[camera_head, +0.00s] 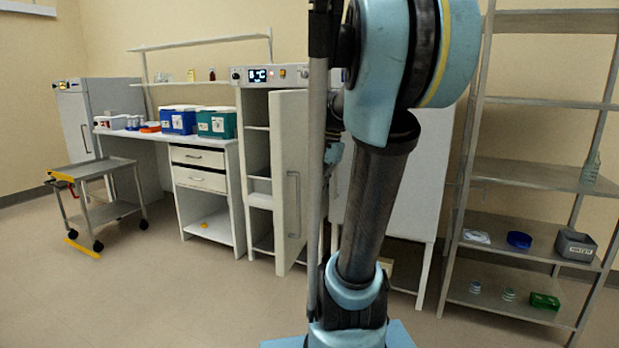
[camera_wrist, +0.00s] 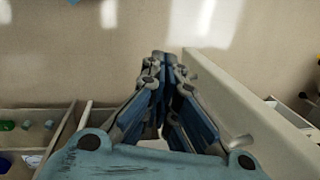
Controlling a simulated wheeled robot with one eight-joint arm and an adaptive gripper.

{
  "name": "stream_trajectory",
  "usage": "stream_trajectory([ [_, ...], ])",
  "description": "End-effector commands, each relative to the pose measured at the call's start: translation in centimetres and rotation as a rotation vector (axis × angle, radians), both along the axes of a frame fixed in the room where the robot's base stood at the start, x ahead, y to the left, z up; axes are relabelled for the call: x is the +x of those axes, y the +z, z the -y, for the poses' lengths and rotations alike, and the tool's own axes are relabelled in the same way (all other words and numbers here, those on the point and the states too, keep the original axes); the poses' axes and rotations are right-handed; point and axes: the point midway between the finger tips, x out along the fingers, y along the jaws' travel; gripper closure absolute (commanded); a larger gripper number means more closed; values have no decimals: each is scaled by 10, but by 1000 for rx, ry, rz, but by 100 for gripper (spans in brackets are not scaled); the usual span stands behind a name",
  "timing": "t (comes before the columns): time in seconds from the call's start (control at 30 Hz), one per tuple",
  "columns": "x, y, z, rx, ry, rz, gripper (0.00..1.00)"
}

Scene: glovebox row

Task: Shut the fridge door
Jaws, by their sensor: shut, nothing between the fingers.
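The fridge (camera_head: 257,110) is the tall white cabinet with a lit display on top, in the middle of the head view. Its door (camera_head: 290,170) stands open, swung out toward me, with a vertical bar handle (camera_head: 294,204) on its outer face. Shelves show inside, left of the door. In the wrist view, my gripper (camera_wrist: 165,56) is shut and empty, with its fingers beside the door (camera_wrist: 250,104), which runs along their right side. I cannot tell whether the fingers touch the door.
A bench (camera_head: 150,136) with a blue box (camera_head: 178,121) and a teal box (camera_head: 216,123) stands left of the fridge. A cart (camera_head: 105,170) is at far left. A shelf rack (camera_head: 535,173) stands at right. The floor in front is clear.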

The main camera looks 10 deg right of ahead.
Motion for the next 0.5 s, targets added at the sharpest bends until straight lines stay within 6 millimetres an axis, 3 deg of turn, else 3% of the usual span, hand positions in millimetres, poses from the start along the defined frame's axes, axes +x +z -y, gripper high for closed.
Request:
stream_trajectory([
  [0.2,65,35,20,68,-221,-79,100],
  [0.5,148,64,56,152,-508,-195,100],
])
